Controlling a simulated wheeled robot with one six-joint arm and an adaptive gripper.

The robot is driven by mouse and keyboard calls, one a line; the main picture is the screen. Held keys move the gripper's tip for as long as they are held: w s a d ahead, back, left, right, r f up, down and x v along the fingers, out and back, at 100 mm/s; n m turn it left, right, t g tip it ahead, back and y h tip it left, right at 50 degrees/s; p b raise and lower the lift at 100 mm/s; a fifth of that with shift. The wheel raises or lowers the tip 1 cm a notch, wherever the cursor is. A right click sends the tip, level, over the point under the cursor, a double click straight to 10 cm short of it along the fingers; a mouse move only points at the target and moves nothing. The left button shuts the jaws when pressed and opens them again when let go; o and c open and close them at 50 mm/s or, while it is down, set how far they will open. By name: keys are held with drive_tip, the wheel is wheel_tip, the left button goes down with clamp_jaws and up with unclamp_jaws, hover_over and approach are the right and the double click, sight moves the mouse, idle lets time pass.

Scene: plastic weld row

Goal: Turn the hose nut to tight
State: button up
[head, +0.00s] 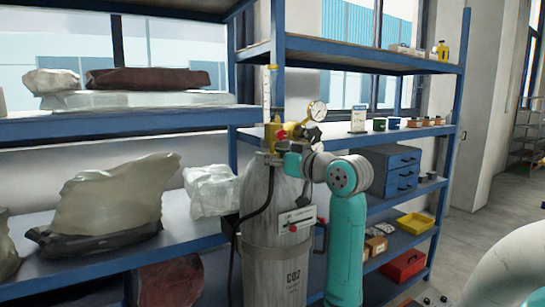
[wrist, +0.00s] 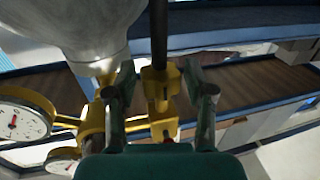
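In the wrist view the brass hose nut (wrist: 161,86) sits on the yellow regulator fitting, with the black hose (wrist: 159,30) running from it to the top edge. My gripper (wrist: 160,80) is open, with one finger on each side of the nut. A gap shows between the nut and each finger, so it does not look gripped. In the head view the yellow regulator (head: 290,130) with its round gauge (head: 317,111) is on top of the grey CO2 cylinder (head: 272,205). My wrist hides part of the regulator there, and the nut cannot be made out.
Two gauges, one large (wrist: 22,122), stand close left of my gripper in the wrist view. Blue shelving (head: 390,62) with bags, bins and a blue drawer cabinet (head: 388,170) stands behind the cylinder. Clear floor (head: 480,230) shows at right.

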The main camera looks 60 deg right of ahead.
drive_tip(key=shift+a+m+h, duration=0.1)
drive_tip(key=shift+m+h, duration=0.3)
drive_tip(key=shift+h, duration=0.2)
